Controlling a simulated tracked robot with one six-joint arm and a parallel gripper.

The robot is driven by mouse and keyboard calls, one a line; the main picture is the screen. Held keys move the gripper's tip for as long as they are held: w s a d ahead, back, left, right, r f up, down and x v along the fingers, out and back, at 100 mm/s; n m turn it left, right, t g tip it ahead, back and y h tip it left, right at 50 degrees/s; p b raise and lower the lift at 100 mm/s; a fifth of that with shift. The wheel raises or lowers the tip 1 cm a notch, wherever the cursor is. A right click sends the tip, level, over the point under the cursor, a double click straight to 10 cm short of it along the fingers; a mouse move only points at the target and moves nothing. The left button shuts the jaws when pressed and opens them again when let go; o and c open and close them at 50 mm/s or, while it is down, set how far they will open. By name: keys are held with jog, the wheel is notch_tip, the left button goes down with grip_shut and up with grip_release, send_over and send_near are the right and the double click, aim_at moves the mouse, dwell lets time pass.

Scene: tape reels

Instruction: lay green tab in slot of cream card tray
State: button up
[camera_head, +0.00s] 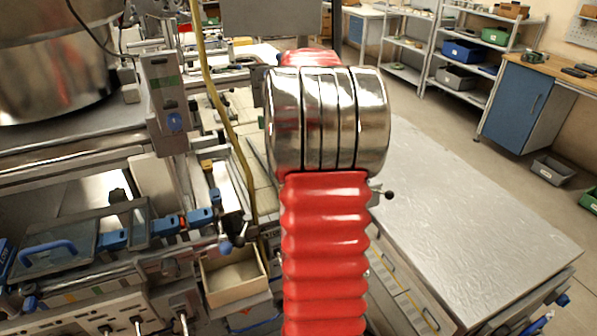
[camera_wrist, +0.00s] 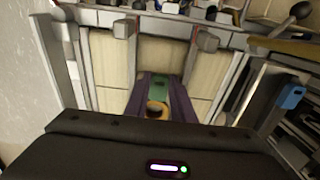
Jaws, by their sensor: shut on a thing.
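The green tab (camera_wrist: 160,89) shows in the wrist view between the two purple fingers of my gripper (camera_wrist: 163,80). My gripper is shut on it. Cream panels (camera_wrist: 109,62) divided by grey bars lie beyond the fingertips; they look like the cream card tray, and the tab appears in front of the middle one. I cannot tell whether the tab touches it or is apart from it. In the head view my own red and metal arm hides the gripper and the tab.
In the wrist view an orange ring (camera_wrist: 156,108) sits between the fingers, and a blue clip (camera_wrist: 292,97) is at right. In the head view an open cream-lined box (camera_head: 234,281) is at lower left. A bare metal bench top (camera_head: 470,205) is at right.

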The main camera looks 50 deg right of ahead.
jog(key=shift+f, duration=0.4)
jog(key=shift+f, duration=0.5)
jog(key=o, duration=1)
notch_tip(320, 180, up, 13)
jog(key=shift+r, duration=0.1)
jog(key=shift+s, duration=0.15)
dwell(1.0)
